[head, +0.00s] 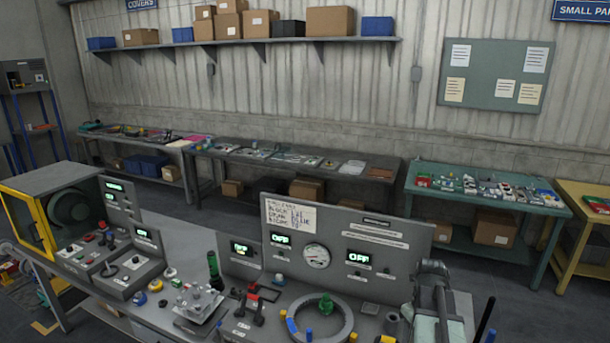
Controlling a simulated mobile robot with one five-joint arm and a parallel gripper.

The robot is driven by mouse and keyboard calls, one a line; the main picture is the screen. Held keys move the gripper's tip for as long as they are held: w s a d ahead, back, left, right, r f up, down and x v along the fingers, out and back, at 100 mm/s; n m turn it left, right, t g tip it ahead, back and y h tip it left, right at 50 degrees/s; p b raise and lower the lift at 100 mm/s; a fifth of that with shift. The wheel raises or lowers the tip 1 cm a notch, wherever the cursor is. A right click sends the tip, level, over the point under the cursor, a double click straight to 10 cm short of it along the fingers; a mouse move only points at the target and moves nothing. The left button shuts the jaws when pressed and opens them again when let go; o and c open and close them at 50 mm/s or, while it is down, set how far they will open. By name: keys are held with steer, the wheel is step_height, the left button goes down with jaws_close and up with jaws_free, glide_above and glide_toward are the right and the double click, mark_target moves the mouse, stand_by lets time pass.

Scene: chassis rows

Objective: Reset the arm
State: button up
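My arm and my gripper do not show clearly in the head view. A thin dark upright shape (485,319) stands at the bottom right edge, and I cannot tell what it belongs to. The workbench (150,318) in front of me carries a grey control panel (390,236) with a round gauge (316,256) and lit displays reading OFF. On the bench before the panel lies a grey ring (345,325) with coloured blocks and a green piece (326,303).
A machine with a yellow-framed door (22,228) stands at the bench's left end. A grey pipe fixture (436,285) stands at its right. Behind, cluttered tables (385,190) line the wall below a shelf (240,43) of boxes. Dark floor (365,206) lies between.

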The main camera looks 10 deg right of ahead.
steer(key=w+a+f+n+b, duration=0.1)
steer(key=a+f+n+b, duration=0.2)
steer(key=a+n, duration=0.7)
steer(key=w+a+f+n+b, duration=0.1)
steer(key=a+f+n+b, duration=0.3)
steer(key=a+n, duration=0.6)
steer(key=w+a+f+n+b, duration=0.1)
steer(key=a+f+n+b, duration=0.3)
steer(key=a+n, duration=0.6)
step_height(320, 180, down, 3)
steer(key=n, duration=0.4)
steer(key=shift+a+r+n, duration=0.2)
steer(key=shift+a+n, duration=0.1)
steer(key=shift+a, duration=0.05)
